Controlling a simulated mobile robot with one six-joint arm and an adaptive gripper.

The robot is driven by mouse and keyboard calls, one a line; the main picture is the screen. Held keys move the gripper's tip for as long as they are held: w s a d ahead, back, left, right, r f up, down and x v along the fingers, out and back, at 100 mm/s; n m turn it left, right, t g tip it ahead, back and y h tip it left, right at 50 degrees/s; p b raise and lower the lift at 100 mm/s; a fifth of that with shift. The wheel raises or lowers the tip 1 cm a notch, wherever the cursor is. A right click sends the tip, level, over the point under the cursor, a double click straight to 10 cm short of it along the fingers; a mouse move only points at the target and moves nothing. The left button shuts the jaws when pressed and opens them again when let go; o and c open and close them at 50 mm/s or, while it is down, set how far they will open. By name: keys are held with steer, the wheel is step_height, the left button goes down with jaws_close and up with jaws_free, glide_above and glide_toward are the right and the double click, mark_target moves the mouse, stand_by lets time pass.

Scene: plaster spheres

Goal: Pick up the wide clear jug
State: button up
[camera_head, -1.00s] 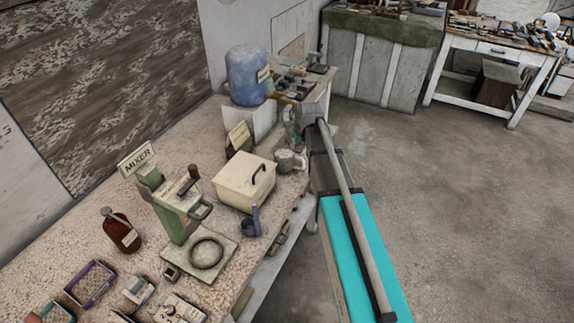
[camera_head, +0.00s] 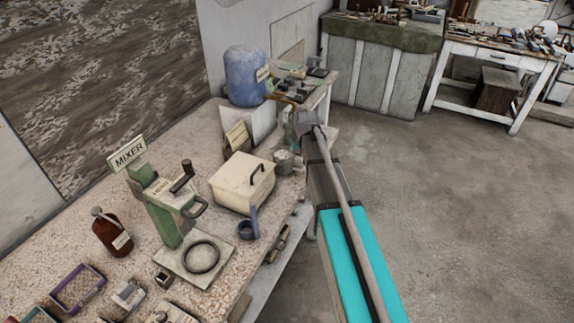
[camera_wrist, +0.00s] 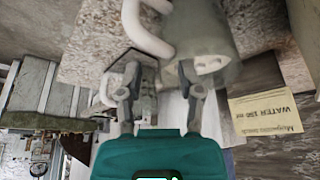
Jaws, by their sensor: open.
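A wide, cloudy grey-green jug (camera_wrist: 205,35) with a pale loop handle (camera_wrist: 145,28) shows at the top of the wrist view, just beyond my fingertips. In the head view a small greyish jug (camera_head: 286,161) stands at the bench's right edge, beside the cream box; it seems to be the same one. My gripper (camera_wrist: 160,80) is open, with its two fingers apart and no jug between them. In the head view my gripper (camera_head: 303,125) is above and slightly right of the jug, partly hidden by my arm.
A water label card (camera_wrist: 267,113) is close to my right finger in the wrist view. A blue drum (camera_head: 246,76) stands behind. Open floor (camera_head: 450,220) lies to the right.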

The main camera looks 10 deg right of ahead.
mark_target(294, 159)
steer(key=shift+f, duration=0.1)
steer(key=shift+b+x, duration=2.5)
jaws_close()
